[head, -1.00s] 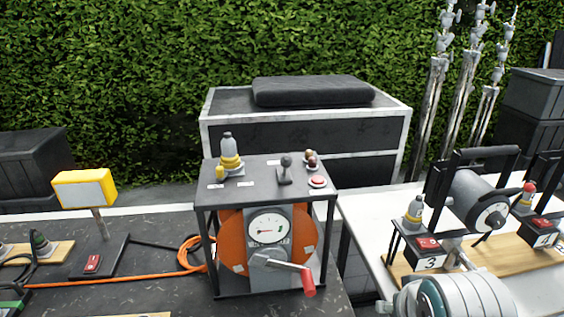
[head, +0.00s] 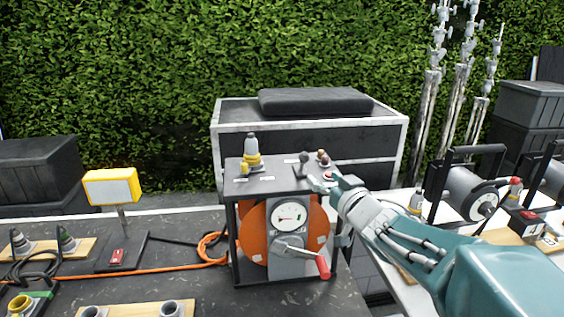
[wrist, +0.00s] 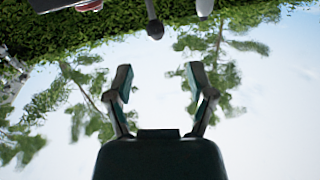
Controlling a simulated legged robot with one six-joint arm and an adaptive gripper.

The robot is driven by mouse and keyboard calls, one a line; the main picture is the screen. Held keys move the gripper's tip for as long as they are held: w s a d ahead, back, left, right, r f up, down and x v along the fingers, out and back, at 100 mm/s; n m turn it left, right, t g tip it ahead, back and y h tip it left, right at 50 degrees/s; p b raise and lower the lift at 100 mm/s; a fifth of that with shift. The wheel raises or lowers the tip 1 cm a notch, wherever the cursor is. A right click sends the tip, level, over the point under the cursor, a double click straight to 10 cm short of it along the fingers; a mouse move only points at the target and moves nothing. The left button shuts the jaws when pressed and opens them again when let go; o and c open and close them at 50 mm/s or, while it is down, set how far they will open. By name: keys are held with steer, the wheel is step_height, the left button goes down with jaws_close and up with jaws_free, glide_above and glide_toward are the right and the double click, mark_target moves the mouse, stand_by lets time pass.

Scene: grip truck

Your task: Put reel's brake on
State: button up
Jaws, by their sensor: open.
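The reel (head: 253,232) is an orange drum in a black frame, with a round gauge (head: 289,215) and a red-handled crank (head: 323,266) in front. On its top plate stands a small dark lever with a ball knob (head: 304,158). No readable label shows which control is the brake. My gripper (head: 322,184) is at the right edge of the top plate, just right of the lever, and partly covers that corner. In the wrist view my gripper (wrist: 160,82) is open and empty. A dark knob (wrist: 155,29), likely the lever's, shows beyond the fingers, apart from them.
A yellow-collared grey connector (head: 252,155) stands on the plate's left, and a brown-topped control (head: 323,158) sits behind the lever. Motor-like units (head: 470,192) stand on the right bench. A black-and-white case (head: 310,135) is behind.

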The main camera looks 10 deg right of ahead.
mark_target(306, 161)
steer(key=x, duration=0.9)
steer(key=shift+w+d, duration=0.25)
steer(key=shift+w+a, duration=0.35)
steer(key=shift+w, duration=0.25)
steer(key=shift+d, duration=0.1)
steer(key=shift+d, duration=0.1)
